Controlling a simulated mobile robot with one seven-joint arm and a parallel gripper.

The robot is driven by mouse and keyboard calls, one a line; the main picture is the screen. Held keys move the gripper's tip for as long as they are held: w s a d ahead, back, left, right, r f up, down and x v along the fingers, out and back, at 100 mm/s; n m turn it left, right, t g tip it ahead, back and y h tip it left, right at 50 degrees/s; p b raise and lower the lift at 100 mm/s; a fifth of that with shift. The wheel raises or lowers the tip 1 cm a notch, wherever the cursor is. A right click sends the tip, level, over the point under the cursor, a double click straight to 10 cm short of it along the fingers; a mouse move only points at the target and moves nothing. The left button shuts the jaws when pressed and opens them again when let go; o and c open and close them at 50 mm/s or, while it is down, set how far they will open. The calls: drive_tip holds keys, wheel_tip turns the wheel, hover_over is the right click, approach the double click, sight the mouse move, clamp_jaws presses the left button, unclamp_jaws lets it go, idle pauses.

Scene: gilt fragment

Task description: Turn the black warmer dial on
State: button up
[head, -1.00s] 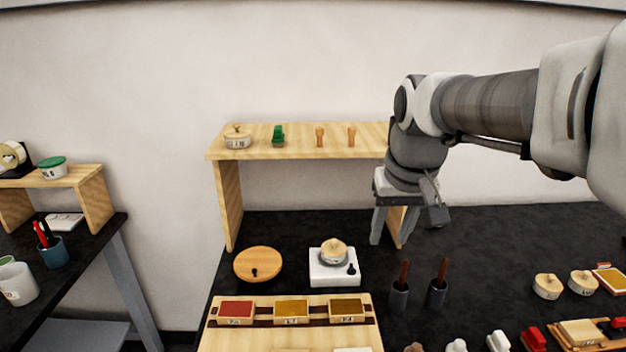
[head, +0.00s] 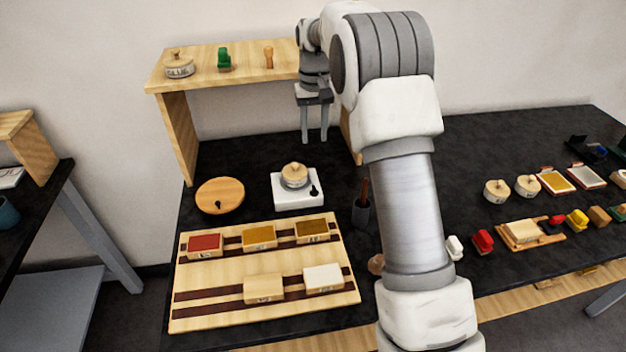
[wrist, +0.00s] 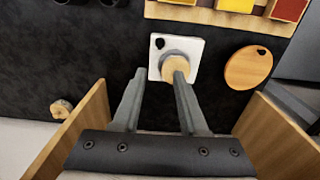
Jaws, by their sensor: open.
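The white warmer (head: 297,190) stands on the black table in front of the shelf, with a round lidded wooden pot (head: 294,175) on it. Its black dial (head: 314,190) is on the top at the right front corner. In the wrist view the warmer (wrist: 154,72) is beyond my fingers, with the dial (wrist: 160,43) at its upper left corner and the pot (wrist: 174,66) near the right fingertip. My gripper (head: 314,140) points down, open and empty, above and behind the warmer near the shelf. It also shows in the wrist view (wrist: 159,72). The dial's exact angle is too small to tell.
A round wooden lid (head: 220,196) lies left of the warmer. A dark holder (head: 361,212) with a tool is at its right. A wooden tray (head: 215,290) with colored blocks lies in front.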

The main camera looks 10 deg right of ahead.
sight(314, 188)
wheel_tip(314, 188, down, 17)
drive_tip(key=shift+f, duration=0.2)
idle(0.3)
clamp_jaws()
